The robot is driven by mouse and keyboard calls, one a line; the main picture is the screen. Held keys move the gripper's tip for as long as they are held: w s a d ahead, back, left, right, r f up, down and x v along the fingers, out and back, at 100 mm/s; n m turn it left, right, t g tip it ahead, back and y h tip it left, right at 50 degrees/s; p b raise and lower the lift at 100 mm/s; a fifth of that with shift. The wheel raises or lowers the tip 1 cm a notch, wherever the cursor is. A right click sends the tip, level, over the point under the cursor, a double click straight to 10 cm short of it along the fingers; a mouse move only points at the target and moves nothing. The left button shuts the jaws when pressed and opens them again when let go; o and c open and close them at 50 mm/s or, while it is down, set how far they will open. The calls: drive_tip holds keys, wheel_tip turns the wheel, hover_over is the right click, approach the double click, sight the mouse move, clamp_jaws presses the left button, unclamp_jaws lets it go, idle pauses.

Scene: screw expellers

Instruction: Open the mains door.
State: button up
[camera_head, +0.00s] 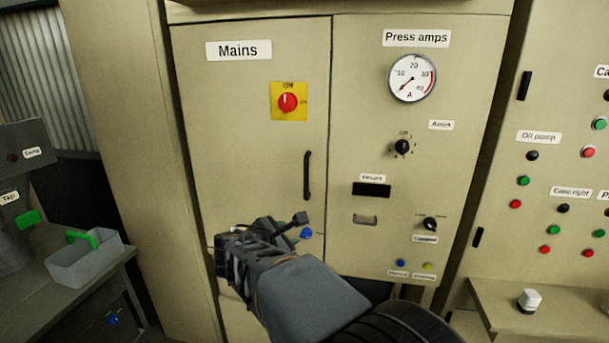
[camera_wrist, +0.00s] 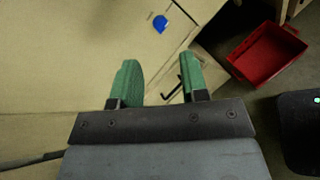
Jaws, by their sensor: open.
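The mains door (camera_head: 250,130) is a beige cabinet door under a "Mains" label, and it looks shut. A red rotary switch (camera_head: 288,102) on a yellow plate is on its upper part. A black upright bar handle (camera_head: 307,176) is near its right edge. My gripper (camera_head: 283,226) is in front of the door's lower part, below and left of the handle and apart from it. In the wrist view, its green fingers (camera_wrist: 158,80) are spread with nothing held between them. The bar handle is not clearly in the wrist view.
A blue knob (camera_head: 305,233) sits just right of my gripper. The press amps panel (camera_head: 455,150) adjoins the door on the right. A grey bench with a grey caddy (camera_head: 85,262) is at left. The wrist view shows a red bin (camera_wrist: 268,55) on the floor.

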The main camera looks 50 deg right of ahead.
sight(305, 177)
drive_tip(key=w+d+r+n+t+h, duration=0.2)
drive_tip(key=w+d+r+n+h, duration=0.25)
drive_tip(key=r+n, duration=0.3)
drive_tip(key=shift+n+t, duration=0.25)
drive_tip(key=shift+t, duration=0.15)
drive_tip(key=p+x, duration=0.1)
drive_tip(key=x, duration=0.3)
drive_tip(key=p+x, duration=0.1)
drive_tip(key=x, duration=0.4)
drive_tip(key=f+p+x, duration=0.1)
drive_tip(key=x, duration=0.4)
drive_tip(key=shift+c, duration=0.2)
clamp_jaws()
